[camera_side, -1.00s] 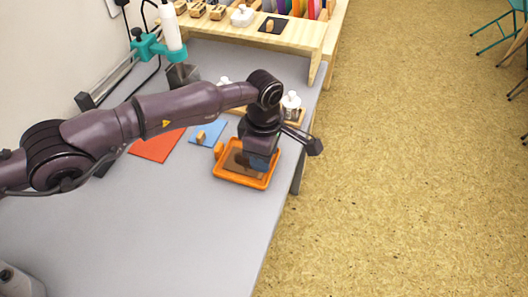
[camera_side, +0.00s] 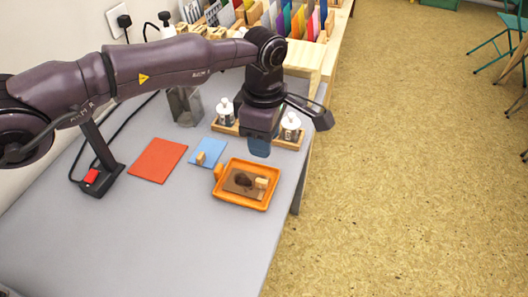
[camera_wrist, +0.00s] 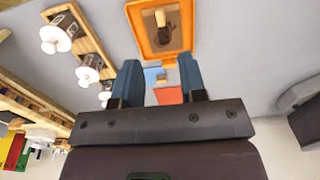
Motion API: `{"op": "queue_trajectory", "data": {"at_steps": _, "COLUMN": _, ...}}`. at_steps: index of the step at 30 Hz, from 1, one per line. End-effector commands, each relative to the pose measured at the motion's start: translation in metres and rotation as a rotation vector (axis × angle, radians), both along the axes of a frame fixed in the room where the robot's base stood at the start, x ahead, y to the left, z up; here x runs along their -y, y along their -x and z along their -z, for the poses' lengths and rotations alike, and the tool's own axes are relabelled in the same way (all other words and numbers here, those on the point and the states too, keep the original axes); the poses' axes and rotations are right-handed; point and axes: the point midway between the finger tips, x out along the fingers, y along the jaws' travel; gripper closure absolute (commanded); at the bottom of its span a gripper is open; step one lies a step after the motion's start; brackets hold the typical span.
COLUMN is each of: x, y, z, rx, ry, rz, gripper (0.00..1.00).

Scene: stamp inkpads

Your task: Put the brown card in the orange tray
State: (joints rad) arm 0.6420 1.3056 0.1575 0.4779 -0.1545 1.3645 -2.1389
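The brown card (camera_side: 231,187) lies inside the orange tray (camera_side: 235,203), with a dark blot on it. A small wooden block (camera_side: 261,183) stands on the card's right side. My gripper (camera_side: 259,147) hangs above and behind the tray, clear of the card. Its two blue fingers are apart with nothing between them, as the wrist view shows at my gripper (camera_wrist: 160,82).
White-topped bottles (camera_side: 290,126) stand in a wooden rack behind. The table front is clear.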

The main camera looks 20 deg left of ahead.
Motion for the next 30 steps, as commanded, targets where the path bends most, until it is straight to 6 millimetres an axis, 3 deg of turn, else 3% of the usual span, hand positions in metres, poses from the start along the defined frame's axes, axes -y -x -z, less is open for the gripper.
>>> {"op": "queue_trajectory", "data": {"at_steps": 11, "x": -0.001, "y": -0.001, "z": -0.01, "rx": 0.001, "ry": 0.0, "rz": 0.0, "gripper": 0.62}}
{"op": "queue_trajectory", "data": {"at_steps": 14, "x": -0.009, "y": -0.005, "z": -0.024, "rx": 0.011, "ry": 0.008, "rz": 0.02, "gripper": 0.62}}
{"op": "queue_trajectory", "data": {"at_steps": 17, "x": -0.031, "y": -0.014, "z": -0.057, "rx": 0.034, "ry": 0.024, "rz": 0.079, "gripper": 0.62}}
{"op": "queue_trajectory", "data": {"at_steps": 23, "x": -0.108, "y": -0.012, "z": -0.15, "rx": 0.116, "ry": 0.058, "rz": 0.308, "gripper": 0.62}}
{"op": "queue_trajectory", "data": {"at_steps": 26, "x": -0.149, "y": 0.005, "z": -0.19, "rx": 0.165, "ry": 0.059, "rz": 0.442, "gripper": 0.62}}
{"op": "queue_trajectory", "data": {"at_steps": 30, "x": -0.203, "y": 0.044, "z": -0.234, "rx": 0.236, "ry": 0.037, "rz": 0.634, "gripper": 0.62}}
